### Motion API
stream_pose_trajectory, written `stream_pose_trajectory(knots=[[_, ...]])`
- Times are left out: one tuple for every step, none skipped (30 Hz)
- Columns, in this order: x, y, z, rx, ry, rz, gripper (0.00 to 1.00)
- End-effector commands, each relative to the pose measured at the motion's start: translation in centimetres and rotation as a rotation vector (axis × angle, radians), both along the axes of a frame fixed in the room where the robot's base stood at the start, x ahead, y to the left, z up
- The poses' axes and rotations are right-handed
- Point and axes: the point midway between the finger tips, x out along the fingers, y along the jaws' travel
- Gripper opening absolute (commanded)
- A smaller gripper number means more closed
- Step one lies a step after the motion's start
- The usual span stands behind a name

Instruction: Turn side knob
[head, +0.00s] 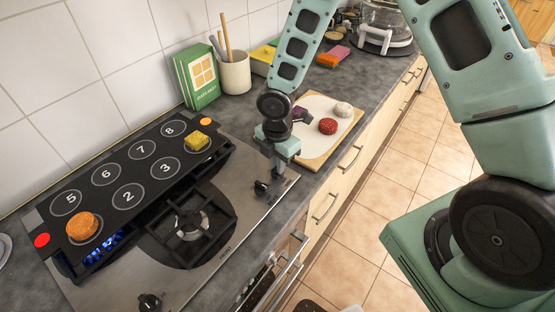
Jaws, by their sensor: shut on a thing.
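A steel gas hob (215,245) is set in the grey worktop, with two black knobs in view. One knob (262,188) is at the hob's far right end. The other knob (150,302) is at its near edge. My gripper (268,180) reaches down from above at the right end of the hob, and its fingers are shut on the right-end knob. The fingers partly hide this knob, and I cannot tell its angle. Blue flame (103,248) shows under the near left part of a black numbered board lying over the hob.

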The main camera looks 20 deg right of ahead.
Motion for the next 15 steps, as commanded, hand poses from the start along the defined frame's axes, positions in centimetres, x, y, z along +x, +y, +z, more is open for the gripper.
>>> stream_pose_trajectory(knots=[[0.05, 0.01, 0.15, 0.001, -0.001, 0.023, 0.00], [0.05, 0.00, 0.13, 0.001, -0.001, 0.037, 0.00], [0.05, 0.00, 0.12, 0.000, -0.001, 0.054, 0.00], [0.05, 0.00, 0.11, 0.000, -0.001, 0.066, 0.00], [0.05, 0.01, 0.10, 0.000, -0.001, 0.076, 0.00], [0.05, 0.01, 0.09, 0.000, -0.001, 0.088, 0.00], [0.05, 0.01, 0.09, 0.000, -0.001, 0.096, 0.00], [0.05, 0.01, 0.08, 0.000, -0.001, 0.103, 0.00], [0.06, 0.01, 0.08, 0.000, -0.001, 0.111, 0.00], [0.06, 0.00, 0.07, 0.001, -0.002, 0.117, 0.00], [0.07, 0.01, 0.06, 0.001, -0.002, 0.121, 0.00], [0.06, 0.01, 0.06, 0.001, -0.002, 0.126, 0.00], [0.07, 0.02, 0.05, 0.001, -0.002, 0.128, 0.00], [0.07, 0.02, 0.05, 0.001, -0.002, 0.130, 0.00], [0.07, 0.01, 0.04, 0.001, -0.002, 0.131, 0.00]])
